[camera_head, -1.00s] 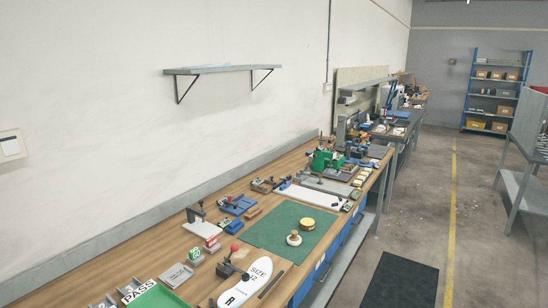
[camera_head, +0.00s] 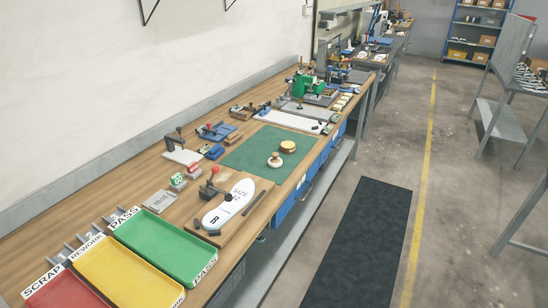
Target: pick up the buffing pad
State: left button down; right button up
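A green mat (camera_head: 243,153) lies on the wooden workbench. Two small round things are on its right part. One is a yellow-tan disc (camera_head: 288,147) with a darker side. The other is a pale round piece with a brown knob on top (camera_head: 275,160), just in front of the disc. I cannot tell for sure which of the two is the buffing pad. They look close together but apart. Neither of my grippers is in view.
In front of the mat is a board with a white insole template (camera_head: 231,203) and a black clamp. Green (camera_head: 167,248), yellow (camera_head: 125,276) and red trays fill the near bench end. Clamps and fixtures stand behind the mat. A dark floor mat (camera_head: 357,240) lies right of the bench.

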aim_at(275, 162)
jog(key=i+l+u, duration=0.1)
jog(key=u, duration=0.35)
jog(key=i+l+u, duration=0.1)
jog(key=l+u, duration=0.15)
jog(key=u, duration=0.15)
jog(key=l+u, duration=0.2)
jog(key=u, duration=0.25)
jog(key=l+u, duration=0.25)
jog(key=u, duration=0.15)
jog(key=i, duration=0.05)
